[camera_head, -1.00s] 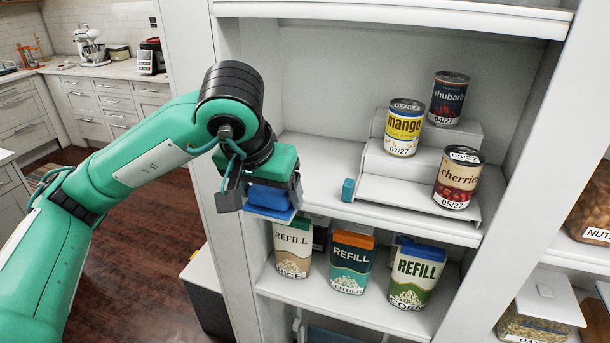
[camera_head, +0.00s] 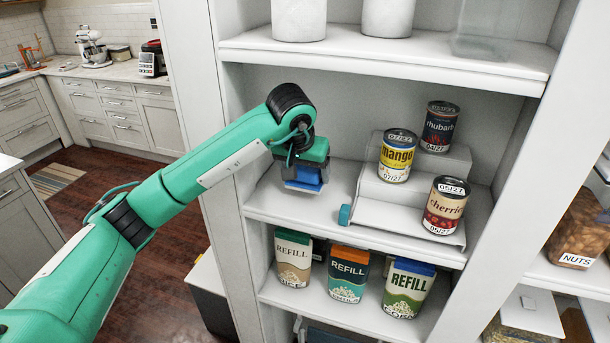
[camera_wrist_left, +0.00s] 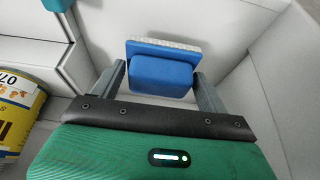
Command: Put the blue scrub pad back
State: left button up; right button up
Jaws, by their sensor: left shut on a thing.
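The blue scrub pad (camera_head: 309,177) is between the fingers of my left gripper (camera_head: 304,185), inside the left part of the middle shelf bay. In the left wrist view the pad (camera_wrist_left: 160,74) is a blue block on a wider blue plate with a pale, rough layer. The fingers of my left gripper (camera_wrist_left: 160,84) are shut on it from both sides. I cannot tell whether the pad touches the shelf. My gripper partly hides it in the head view. My right gripper is not in view.
A white stepped riser (camera_head: 400,210) holds the mango (camera_head: 397,155), rhubarb (camera_head: 439,127) and cherries (camera_head: 444,205) cans. A small teal block (camera_head: 345,214) is at its left front. Refill cartons (camera_head: 347,274) stand on the shelf below. The shelf's left part (camera_head: 270,200) is bare.

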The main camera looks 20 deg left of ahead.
aim_at(305, 182)
pick_arm(q)
notch_tip(305, 182, down, 2)
jog(key=shift+s+f+p, duration=0.1)
jog(key=shift+f+p, duration=0.05)
jog(key=shift+p, duration=0.65)
jog(key=shift+f, duration=0.25)
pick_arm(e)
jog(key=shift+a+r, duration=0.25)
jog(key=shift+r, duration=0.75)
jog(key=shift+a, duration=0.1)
pick_arm(q)
jog(key=shift+f, duration=0.1)
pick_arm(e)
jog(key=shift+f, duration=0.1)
pick_arm(q)
jog(key=shift+f+b, duration=0.15)
jog(key=shift+b, duration=0.15)
jog(key=o, duration=0.9)
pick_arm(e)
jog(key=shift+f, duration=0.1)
